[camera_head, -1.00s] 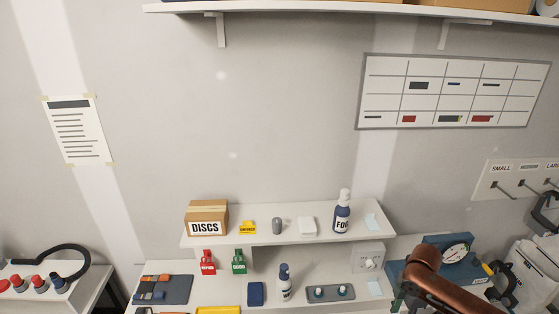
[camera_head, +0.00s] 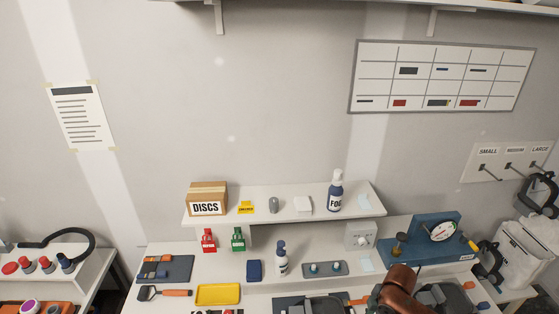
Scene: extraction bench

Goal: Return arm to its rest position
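A copper-brown arm link of mine (camera_head: 400,287) rises from the bottom edge at the lower right, in front of the bench. It hides part of the bench there. I make out no gripper fingers on it, and neither of my grippers shows in view. No held object is visible.
The bench carries a yellow tray (camera_head: 218,294), a blue device with a round dial (camera_head: 438,232), a white-and-navy pump bottle (camera_head: 281,262) and a dark mat (camera_head: 166,269). A raised shelf (camera_head: 290,210) holds a DISCS box (camera_head: 207,198) and a FOG bottle (camera_head: 335,190).

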